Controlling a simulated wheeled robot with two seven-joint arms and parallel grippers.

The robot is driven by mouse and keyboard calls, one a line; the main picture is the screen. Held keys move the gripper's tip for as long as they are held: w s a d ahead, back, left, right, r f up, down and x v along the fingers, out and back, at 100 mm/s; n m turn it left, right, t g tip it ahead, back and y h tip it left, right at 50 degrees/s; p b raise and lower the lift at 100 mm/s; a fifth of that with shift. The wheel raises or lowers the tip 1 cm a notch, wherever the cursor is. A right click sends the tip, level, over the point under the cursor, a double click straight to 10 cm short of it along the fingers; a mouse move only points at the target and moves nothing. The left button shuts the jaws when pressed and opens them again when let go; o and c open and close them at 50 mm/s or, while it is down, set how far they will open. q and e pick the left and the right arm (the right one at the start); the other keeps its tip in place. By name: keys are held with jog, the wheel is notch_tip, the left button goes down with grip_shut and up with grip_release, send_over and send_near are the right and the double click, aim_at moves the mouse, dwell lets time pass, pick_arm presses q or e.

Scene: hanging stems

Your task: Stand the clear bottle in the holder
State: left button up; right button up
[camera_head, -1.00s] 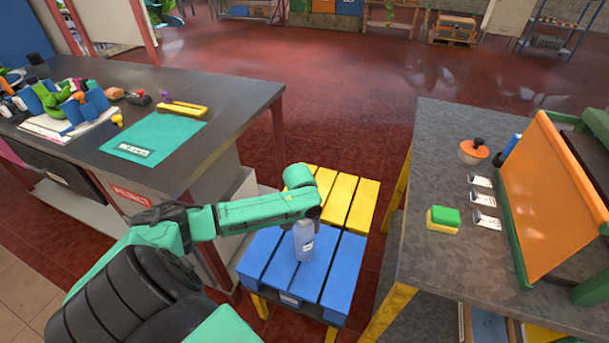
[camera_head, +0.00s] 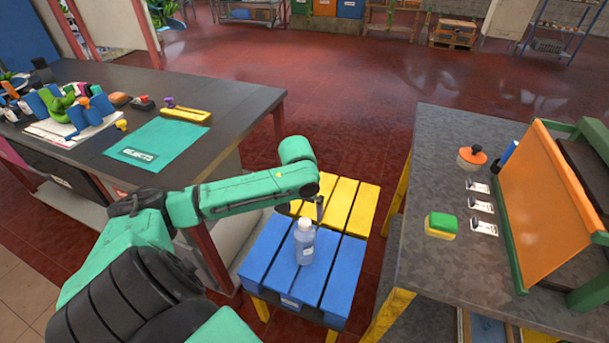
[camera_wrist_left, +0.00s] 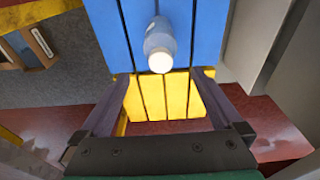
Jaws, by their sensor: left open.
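The clear bottle (camera_head: 305,242) with a white cap stands upright on the blue slats of a low blue-and-yellow slatted table. In the left wrist view the bottle (camera_wrist_left: 160,45) shows cap towards me, just beyond the fingertips. My left gripper (camera_head: 320,209) is open and empty, above and slightly behind the bottle in the head view, apart from it. In the left wrist view its fingers (camera_wrist_left: 163,80) are spread wide over the yellow slats. I cannot clearly make out which thing is the holder. My right gripper is not in view.
The low slatted table (camera_head: 347,205) stands between a dark bench (camera_head: 245,105) on the left and a grey worktable (camera_head: 425,180) on the right. The worktable bears a green-and-yellow sponge (camera_head: 441,225), an orange-topped jar (camera_head: 471,158) and an orange panel (camera_head: 540,205).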

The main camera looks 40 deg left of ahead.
aim_at(305, 234)
pick_arm(q)
jog(key=shift+s+r, duration=0.1)
jog(key=shift+r, duration=0.5)
jog(key=s+d+n+t+y+p, duration=0.2)
jog(key=s+d+n+p, duration=0.1)
jog(key=s+n+p, duration=0.15)
jog(key=shift+m, duration=0.45)
jog(key=x, duration=0.7)
jog(key=b+x, duration=0.1)
jog(key=x, duration=0.7)
jog(key=shift+w+d+f+b, duration=0.1)
jog(key=shift+w+f+b, duration=0.15)
jog(key=shift+w+b, duration=0.1)
jog(key=shift+r, duration=0.1)
grip_shut()
jog(key=shift+r, duration=0.1)
